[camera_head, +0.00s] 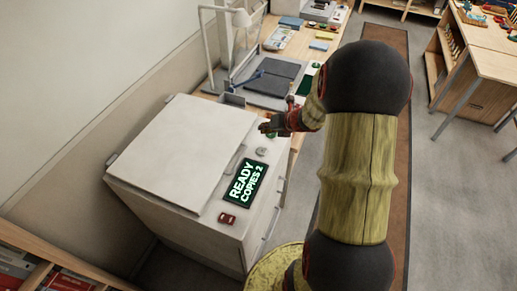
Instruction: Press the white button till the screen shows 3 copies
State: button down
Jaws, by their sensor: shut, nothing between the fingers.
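The white copier (182,143) stands against the wall at the left, its lid closed. Its dark screen (245,182) reads "READY COPIES 2" in pale green letters. The small white button (261,152) sits on the panel just above the screen in the picture. A red button (227,218) is at the near end of the panel. My gripper (266,128) is shut and empty over the far end of the panel, beyond the white button and apart from it. Something green just under the fingertips is partly hidden.
Another table (478,58) stands at the upper right. A low bookshelf (60,265) is at the lower left. Grey floor (450,200) is clear at the right.

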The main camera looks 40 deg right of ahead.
aim_at(264, 149)
jog(key=shift+d+m, duration=0.1)
jog(key=shift+m, duration=0.7)
jog(key=shift+f, duration=0.1)
notch_tip(264, 149, down, 9)
jog(key=b, duration=0.8)
jog(key=shift+s, duration=0.1)
dwell(0.9)
jog(key=shift+f+b, duration=0.25)
jog(key=shift+b, duration=0.05)
jog(key=shift+f+b, duration=0.35)
jog(key=shift+f, duration=0.15)
dwell(0.7)
dwell(0.3)
jog(key=shift+r+p, duration=0.95)
jog(key=shift+r, duration=0.05)
